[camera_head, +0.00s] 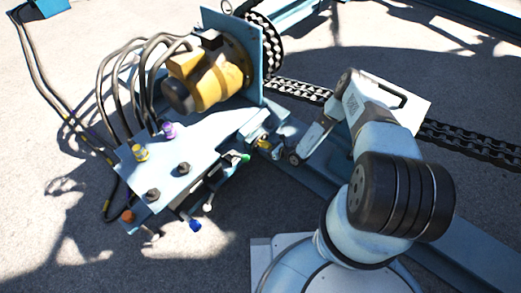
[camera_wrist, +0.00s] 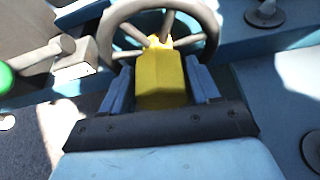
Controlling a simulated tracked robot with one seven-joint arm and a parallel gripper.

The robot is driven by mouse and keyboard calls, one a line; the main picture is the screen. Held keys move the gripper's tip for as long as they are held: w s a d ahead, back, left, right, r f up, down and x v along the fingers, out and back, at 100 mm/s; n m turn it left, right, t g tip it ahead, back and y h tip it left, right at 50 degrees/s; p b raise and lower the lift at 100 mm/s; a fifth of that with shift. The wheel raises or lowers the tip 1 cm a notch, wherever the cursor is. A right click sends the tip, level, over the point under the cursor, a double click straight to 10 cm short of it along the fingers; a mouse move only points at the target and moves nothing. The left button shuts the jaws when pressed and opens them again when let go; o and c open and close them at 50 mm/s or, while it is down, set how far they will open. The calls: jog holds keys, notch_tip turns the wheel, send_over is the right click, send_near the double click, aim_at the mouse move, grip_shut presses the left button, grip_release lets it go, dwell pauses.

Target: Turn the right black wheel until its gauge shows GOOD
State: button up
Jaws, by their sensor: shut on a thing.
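The black wheel (camera_wrist: 162,20), with a dark rim and several spokes, fills the top middle of the wrist view. A yellow block (camera_wrist: 160,78) lies at its centre and runs down between the fingers. In the head view the wheel (camera_head: 279,153) is small and partly hidden by my gripper (camera_head: 291,156), beside a yellow part (camera_head: 263,144). I can read no gauge in either view.
A green-tipped lever (camera_head: 244,157) stands just left of the wheel; it also shows in the wrist view (camera_wrist: 6,78). A blue bench (camera_head: 205,150) carries black knobs (camera_head: 183,168), with a yellow motor (camera_head: 207,80) and hoses behind. A chain (camera_head: 300,91) runs right.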

jog(key=shift+d+m, duration=0.1)
jog(key=shift+m, duration=0.3)
jog(key=o, duration=1.4)
jog(key=shift+s+d+r, duration=0.2)
jog(key=shift+d, duration=0.15)
jog(key=v, duration=1.2)
jog(key=shift+d, duration=0.45)
jog(key=shift+r, duration=0.1)
